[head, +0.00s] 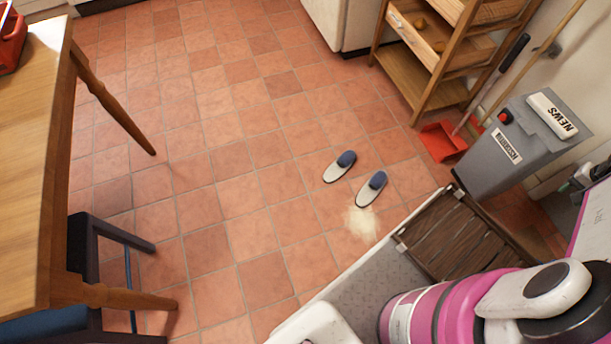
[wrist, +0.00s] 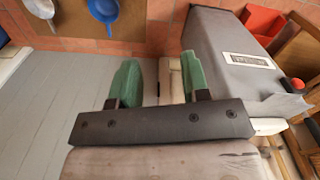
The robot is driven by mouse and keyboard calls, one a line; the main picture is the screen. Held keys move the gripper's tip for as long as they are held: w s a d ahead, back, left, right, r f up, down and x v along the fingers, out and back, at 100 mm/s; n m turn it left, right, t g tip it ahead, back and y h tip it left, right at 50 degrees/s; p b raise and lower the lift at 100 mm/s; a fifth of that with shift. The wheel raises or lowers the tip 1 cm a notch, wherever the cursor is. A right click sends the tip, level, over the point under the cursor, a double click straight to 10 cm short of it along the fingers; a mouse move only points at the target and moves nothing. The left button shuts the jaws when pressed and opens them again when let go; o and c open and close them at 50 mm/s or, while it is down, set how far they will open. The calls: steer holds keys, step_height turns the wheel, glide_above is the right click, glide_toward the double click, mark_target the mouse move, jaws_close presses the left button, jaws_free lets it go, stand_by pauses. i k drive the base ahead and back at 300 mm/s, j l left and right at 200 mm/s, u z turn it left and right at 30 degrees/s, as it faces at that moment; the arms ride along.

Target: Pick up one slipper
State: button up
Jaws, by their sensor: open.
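Two slippers lie side by side on the tiled floor in the head view, a left one (head: 339,167) and a right one (head: 371,188). Each has a pale sole and a dark blue upper. They are close together but apart. My gripper (wrist: 160,82) shows in the wrist view with two green fingers spread wide and nothing between them. I cannot make out either slipper for certain in the wrist view.
A wooden table (head: 25,150) and dark chair (head: 85,245) stand left. A grey bin (head: 500,165), red dustpan (head: 443,140) and wooden shelf (head: 425,75) stand right. The bin also shows beside my gripper in the wrist view (wrist: 225,65). The floor around the slippers' left is clear.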

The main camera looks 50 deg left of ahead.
mark_target(345, 162)
steer(key=i+j+u, duration=0.1)
steer(key=u, duration=2.15)
steer(key=j+z, duration=0.2)
steer(key=z, duration=0.15)
steer(key=k+j+z, duration=0.15)
steer(key=z, duration=0.2)
steer(key=j+z, duration=0.15)
steer(key=z, duration=0.2)
steer(key=k+j+z, duration=0.15)
steer(key=k+j, duration=0.3)
steer(key=k+j+z, duration=0.2)
steer(key=k+j, duration=0.2)
steer(key=k+j+z, duration=0.15)
steer(key=k, duration=0.45)
steer(key=j, duration=0.15)
